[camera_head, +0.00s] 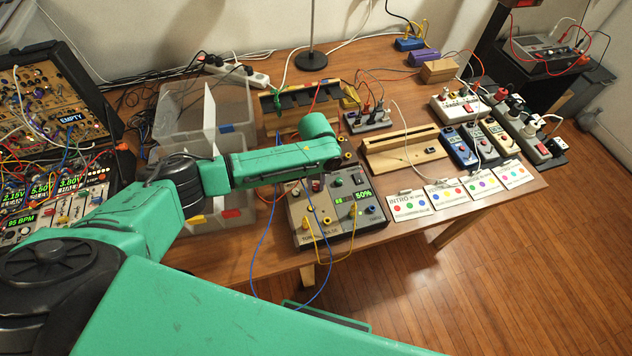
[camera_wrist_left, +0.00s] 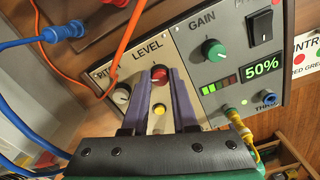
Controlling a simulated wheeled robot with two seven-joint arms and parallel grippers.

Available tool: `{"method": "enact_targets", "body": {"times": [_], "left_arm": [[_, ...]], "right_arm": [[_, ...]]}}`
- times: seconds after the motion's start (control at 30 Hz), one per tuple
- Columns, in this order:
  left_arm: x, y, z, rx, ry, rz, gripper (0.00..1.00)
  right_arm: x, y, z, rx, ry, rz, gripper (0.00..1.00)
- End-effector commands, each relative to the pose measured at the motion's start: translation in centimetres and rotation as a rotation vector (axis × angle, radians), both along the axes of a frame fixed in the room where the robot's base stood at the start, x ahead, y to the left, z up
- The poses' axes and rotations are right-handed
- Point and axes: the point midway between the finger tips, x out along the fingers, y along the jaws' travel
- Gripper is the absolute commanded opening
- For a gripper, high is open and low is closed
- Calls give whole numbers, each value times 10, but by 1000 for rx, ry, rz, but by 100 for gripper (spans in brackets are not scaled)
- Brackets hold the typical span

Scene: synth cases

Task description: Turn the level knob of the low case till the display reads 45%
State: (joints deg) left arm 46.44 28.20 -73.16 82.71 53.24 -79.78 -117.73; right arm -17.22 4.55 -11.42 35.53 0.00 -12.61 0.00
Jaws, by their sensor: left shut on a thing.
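The low case (camera_head: 345,232) lies near the table's front edge in the head view. Its green display reads 50% (camera_wrist_left: 262,66) in the wrist view; the same display (camera_head: 363,194) shows in the head view. The red level knob (camera_wrist_left: 159,72) sits under the LEVEL label. My left gripper (camera_wrist_left: 160,80) is shut on this knob, with one purple finger on each side of it. In the head view my green left arm reaches over the case from the left and hides part of its panel. My right gripper is not in view.
A green gain knob (camera_wrist_left: 214,50), a black switch (camera_wrist_left: 263,25) and yellow and blue plugs crowd the panel. An orange cable (camera_wrist_left: 120,50) crosses the left of the wrist view. Clear bins (camera_head: 205,110) stand behind my arm; cards (camera_head: 410,205) lie right of the case.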

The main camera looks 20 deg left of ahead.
Motion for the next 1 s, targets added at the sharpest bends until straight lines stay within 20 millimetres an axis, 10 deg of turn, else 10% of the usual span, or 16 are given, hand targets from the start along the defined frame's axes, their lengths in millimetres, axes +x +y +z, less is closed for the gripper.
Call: {"method": "enact_targets", "body": {"times": [0.57,0.6,0.67,1.0], "left_arm": [[2,0,2,0,-5,-38,0],[2,0,2,0,-5,-38,34],[2,0,2,0,-5,-38,57],[1,0,2,-1,-2,-37,57]], "right_arm": [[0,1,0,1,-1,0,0],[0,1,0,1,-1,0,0],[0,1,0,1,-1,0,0],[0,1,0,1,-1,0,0]]}}
